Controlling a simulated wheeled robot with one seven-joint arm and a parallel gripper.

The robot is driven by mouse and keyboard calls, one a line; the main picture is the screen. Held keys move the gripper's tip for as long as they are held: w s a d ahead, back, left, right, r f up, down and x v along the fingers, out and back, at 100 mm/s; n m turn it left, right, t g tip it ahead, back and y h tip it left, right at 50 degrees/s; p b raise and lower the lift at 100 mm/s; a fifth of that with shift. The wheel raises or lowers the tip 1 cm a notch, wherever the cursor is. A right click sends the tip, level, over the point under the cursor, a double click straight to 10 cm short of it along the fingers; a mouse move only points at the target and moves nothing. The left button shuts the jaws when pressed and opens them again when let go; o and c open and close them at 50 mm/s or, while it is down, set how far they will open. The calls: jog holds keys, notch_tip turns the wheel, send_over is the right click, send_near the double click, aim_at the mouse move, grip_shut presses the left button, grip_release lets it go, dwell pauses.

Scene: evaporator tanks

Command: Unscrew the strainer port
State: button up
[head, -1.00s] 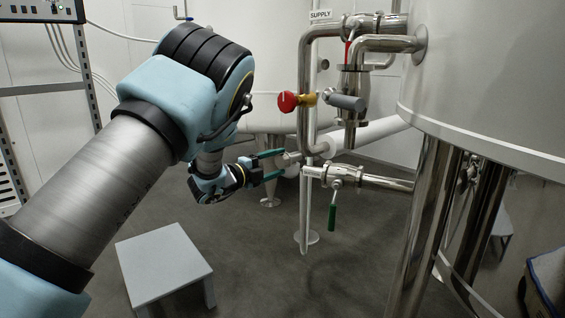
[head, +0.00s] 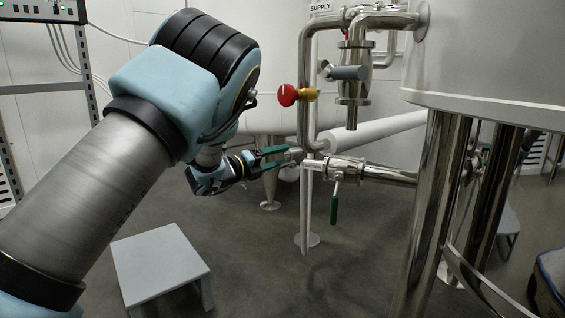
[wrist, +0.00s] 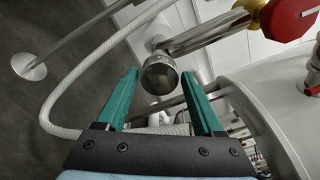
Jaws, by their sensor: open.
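A round metal cap, which looks like the strainer port (wrist: 160,78), ends a short stub on the steel pipe in the wrist view. It shows between my two green fingertips, slightly beyond them. In the head view my gripper (head: 288,157) is open, its fingers pointing right at the stub on the vertical supply pipe (head: 304,75). The fingers partly hide the cap there. In the wrist view my open gripper (wrist: 160,73) has a finger on each side of the cap. I see clear space beside the cap, but cannot tell whether either finger touches it.
A red knob (head: 288,95) is above the fingers on the pipe. A green-handled valve (head: 334,208) hangs to the right. A grey stool (head: 160,262) stands below my arm. A white hose (wrist: 75,85) curves left of the cap. A large tank (head: 490,60) is on the right.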

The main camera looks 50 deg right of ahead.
jog(key=m+b, duration=0.2)
jog(key=shift+f+m, duration=0.25)
jog(key=shift+m, duration=0.15)
jog(key=shift+r+m+b, duration=0.15)
jog(key=shift+m+b, duration=0.35)
jog(key=shift+b, duration=0.05)
jog(key=shift+f+m+b, duration=0.2)
jog(key=shift+m+b, duration=0.95)
jog(key=shift+m, duration=0.05)
jog(key=m, duration=0.2)
jog(key=shift+r+m, duration=0.3)
grip_shut()
